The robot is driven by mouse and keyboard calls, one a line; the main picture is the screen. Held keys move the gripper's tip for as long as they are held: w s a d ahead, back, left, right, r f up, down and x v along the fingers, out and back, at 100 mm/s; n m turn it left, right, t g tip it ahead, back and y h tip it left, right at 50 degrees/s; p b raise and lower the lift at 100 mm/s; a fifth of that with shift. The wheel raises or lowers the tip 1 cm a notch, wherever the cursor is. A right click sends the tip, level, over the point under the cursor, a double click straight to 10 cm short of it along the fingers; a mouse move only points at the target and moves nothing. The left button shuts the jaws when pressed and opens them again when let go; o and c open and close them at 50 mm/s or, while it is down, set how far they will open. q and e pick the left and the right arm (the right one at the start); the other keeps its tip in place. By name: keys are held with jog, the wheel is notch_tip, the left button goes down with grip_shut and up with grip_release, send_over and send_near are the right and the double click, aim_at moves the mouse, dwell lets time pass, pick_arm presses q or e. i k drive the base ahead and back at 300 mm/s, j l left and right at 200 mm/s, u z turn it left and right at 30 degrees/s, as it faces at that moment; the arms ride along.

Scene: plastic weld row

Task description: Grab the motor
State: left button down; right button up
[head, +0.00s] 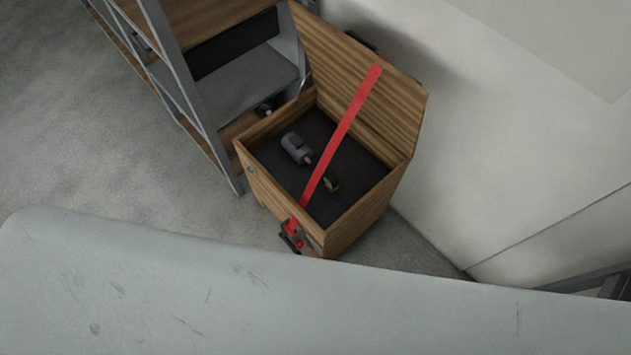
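A small grey motor (296,147) lies on the dark floor of an open wooden crate (370,213) in the head view. Its shaft end points toward the lower right, close to a red strap (342,135) that runs across the crate's opening.
A metal shelf rack (190,90) with wooden boards stands against the crate's left side. A pale wall (520,150) is behind and right. A large light-grey surface (300,305) fills the foreground. Open floor (80,140) lies at left.

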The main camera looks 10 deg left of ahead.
aim_at(298, 152)
jog(key=j+u, duration=0.35)
jog(key=j, duration=0.25)
jog(key=i+j+u, duration=0.15)
jog(key=j+u, duration=0.2)
jog(key=j, duration=0.25)
